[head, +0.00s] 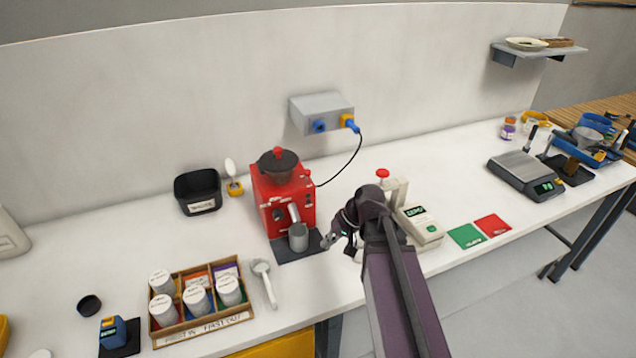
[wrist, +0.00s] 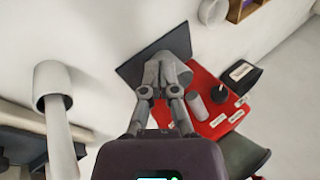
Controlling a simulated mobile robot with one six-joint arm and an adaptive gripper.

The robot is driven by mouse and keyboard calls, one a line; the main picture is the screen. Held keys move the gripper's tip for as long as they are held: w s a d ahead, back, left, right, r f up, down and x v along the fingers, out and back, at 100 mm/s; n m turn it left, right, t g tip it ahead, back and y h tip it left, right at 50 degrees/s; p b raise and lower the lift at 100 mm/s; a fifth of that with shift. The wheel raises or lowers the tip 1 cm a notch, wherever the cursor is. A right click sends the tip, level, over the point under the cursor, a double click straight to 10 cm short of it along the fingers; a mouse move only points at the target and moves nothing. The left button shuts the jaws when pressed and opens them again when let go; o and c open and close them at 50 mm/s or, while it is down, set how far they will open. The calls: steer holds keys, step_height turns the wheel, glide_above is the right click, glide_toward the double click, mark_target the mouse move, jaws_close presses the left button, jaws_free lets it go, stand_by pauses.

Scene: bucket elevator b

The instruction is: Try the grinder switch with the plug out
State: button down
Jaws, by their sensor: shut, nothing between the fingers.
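The red grinder (head: 283,205) stands on the bench with a dark hopper on top and a grey spout on its front. Its front also shows in the wrist view (wrist: 208,118), with pale labels and a dark round knob (wrist: 221,95); I cannot tell whether that is the switch. A blue plug (head: 354,127) sits at the yellow outlet of the wall box (head: 322,107), its black cord running down towards the grinder. A grey cup (head: 298,238) stands under the spout. My gripper (head: 330,241) is shut and empty, right of the cup, in front of the grinder.
A dark mat (wrist: 155,50) lies under the grinder's front. A dark bin (head: 198,192) stands left of the grinder, a jar tray (head: 205,333) and white scoop (head: 264,283) front left. A cream device (head: 421,227) is close to my arm's right. Clear bench lies behind it.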

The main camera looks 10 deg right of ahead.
mark_target(307, 177)
steer(key=w+d+r+m+t+y+b, duration=0.3)
steer(key=w+d+r+t+y+b, duration=0.3)
steer(key=w+d+t+y+b, duration=0.3)
steer(key=w+d+y+b, duration=0.1)
steer(key=d+b, duration=0.1)
steer(key=d, duration=0.1)
steer(key=shift+w+d+r+m+b, duration=0.25)
steer(key=shift+r+m+b, duration=0.05)
steer(key=shift+m, duration=0.1)
steer(key=shift+a, duration=0.1)
stand_by(0.4)
steer(key=p+x, duration=0.2)
steer(key=x, duration=1.2)
steer(key=shift+r, duration=0.35)
steer(key=shift+d+r+t+p, duration=0.15)
steer(key=shift+d+t+p, duration=0.15)
steer(key=shift+d+p, duration=0.1)
steer(key=shift+w+a, duration=0.1)
